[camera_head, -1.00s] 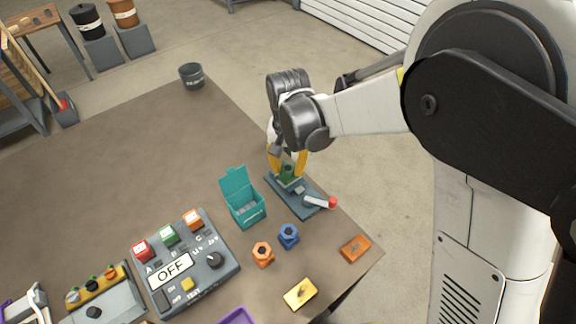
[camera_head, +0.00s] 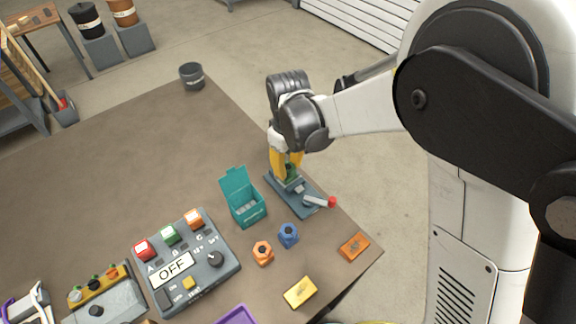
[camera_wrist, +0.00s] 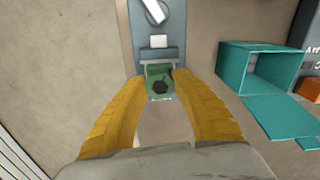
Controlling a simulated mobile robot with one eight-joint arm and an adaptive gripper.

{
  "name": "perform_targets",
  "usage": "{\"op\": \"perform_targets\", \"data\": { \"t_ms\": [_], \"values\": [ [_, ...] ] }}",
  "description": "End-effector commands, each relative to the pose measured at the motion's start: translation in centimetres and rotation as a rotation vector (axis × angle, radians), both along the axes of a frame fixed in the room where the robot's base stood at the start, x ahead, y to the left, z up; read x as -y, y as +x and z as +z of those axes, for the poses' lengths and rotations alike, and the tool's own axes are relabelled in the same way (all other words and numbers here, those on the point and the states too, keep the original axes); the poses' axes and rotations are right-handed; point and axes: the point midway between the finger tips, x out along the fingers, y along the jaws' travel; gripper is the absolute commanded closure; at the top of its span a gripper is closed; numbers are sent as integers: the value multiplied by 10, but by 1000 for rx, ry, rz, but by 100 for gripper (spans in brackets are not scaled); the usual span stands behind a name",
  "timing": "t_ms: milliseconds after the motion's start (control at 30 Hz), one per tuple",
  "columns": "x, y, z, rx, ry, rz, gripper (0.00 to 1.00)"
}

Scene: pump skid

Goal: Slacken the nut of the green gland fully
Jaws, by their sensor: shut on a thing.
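The green gland (camera_head: 293,172) stands at the far end of a blue-grey base plate (camera_head: 311,206) near the table's right edge. In the wrist view the green gland (camera_wrist: 159,84) shows a hexagonal outline with a dark centre. My gripper (camera_head: 286,165) points down over it with yellow fingers on either side. In the wrist view my gripper (camera_wrist: 160,100) is shut on the green gland's nut. The fingertips hide the sides of the nut, so I cannot tell how far it is turned.
A red-tipped white lever (camera_head: 320,201) lies on the near end of the plate. An open teal box (camera_head: 246,209) stands just left of it. Blue (camera_head: 288,235) and orange (camera_head: 262,253) nut-shaped pieces and a control panel (camera_head: 215,275) are nearer.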

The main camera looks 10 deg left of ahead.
Motion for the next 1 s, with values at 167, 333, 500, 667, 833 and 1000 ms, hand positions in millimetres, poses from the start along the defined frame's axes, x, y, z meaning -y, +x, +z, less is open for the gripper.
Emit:
{"op": "perform_targets", "data": {
  "t_ms": [167,333,500,667,833,1000],
  "values": [
    [0,0,0,0,0,142,99],
    [0,1,0,1,1,253,99],
    [0,1,0,1,0,329,99],
    [0,1,0,1,0,369,99],
    [0,1,0,1,0,387,99],
    [0,1,0,1,0,389,99]
  ]
}}
